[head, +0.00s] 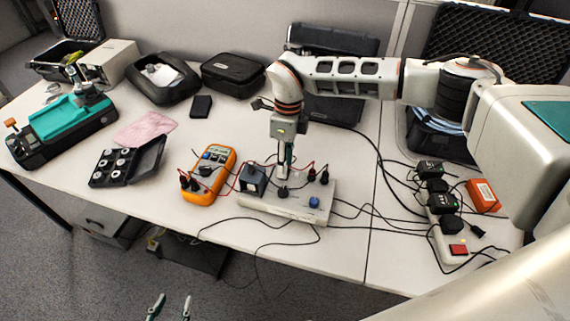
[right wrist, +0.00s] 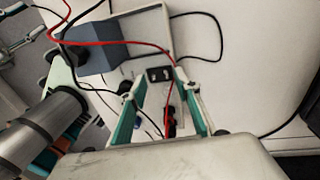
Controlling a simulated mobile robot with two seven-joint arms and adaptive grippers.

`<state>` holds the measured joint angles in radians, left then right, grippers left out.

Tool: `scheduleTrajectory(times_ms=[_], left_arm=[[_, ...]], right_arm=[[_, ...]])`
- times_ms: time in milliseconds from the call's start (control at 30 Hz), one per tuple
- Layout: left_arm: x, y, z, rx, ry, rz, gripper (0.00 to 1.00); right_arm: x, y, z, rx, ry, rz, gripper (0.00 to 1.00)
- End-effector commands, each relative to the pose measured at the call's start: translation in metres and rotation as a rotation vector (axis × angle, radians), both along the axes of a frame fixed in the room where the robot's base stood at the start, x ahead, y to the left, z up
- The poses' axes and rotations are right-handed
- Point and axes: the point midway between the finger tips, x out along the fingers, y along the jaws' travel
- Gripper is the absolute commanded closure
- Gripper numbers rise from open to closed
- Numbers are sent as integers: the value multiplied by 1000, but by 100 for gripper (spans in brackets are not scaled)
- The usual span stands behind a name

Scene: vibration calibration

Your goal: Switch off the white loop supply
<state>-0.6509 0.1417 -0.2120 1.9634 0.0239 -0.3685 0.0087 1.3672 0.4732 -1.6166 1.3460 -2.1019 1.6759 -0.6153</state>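The white loop supply (head: 312,212) lies on the bench, with a blue knob (head: 314,202), red and black terminals and a dark rocker switch (head: 282,192) on its top. My right gripper (head: 285,176) points down over it, its tips close to the switch. In the right wrist view the two fingers (right wrist: 160,82) are apart, with the black switch (right wrist: 160,74) between and just beyond the tips. A red lead runs between the fingers. Contact cannot be told. My left gripper (head: 170,305) is open and empty, low at the bottom edge, off the bench.
A grey-blue block (head: 252,180) stands at the supply's left end, with an orange multimeter (head: 210,173) further left. Red and black leads loop around the supply. A power strip (head: 447,240) with black adapters and a red switch lies at right.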

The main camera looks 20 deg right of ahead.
Motion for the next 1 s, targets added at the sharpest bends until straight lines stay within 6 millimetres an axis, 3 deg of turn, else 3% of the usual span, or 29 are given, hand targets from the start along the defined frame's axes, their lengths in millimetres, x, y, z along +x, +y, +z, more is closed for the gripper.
scheduleTrajectory(times_ms=[500,700,1000], left_arm=[[1,-1,0,-2,-1,1,60],[1,-1,0,-3,-1,1,60],[1,-1,0,-3,-1,1,60]], right_arm=[[12,-8,95,0,-4,0,68],[13,-9,110,0,-1,0,68],[13,-9,111,1,-1,0,68]])
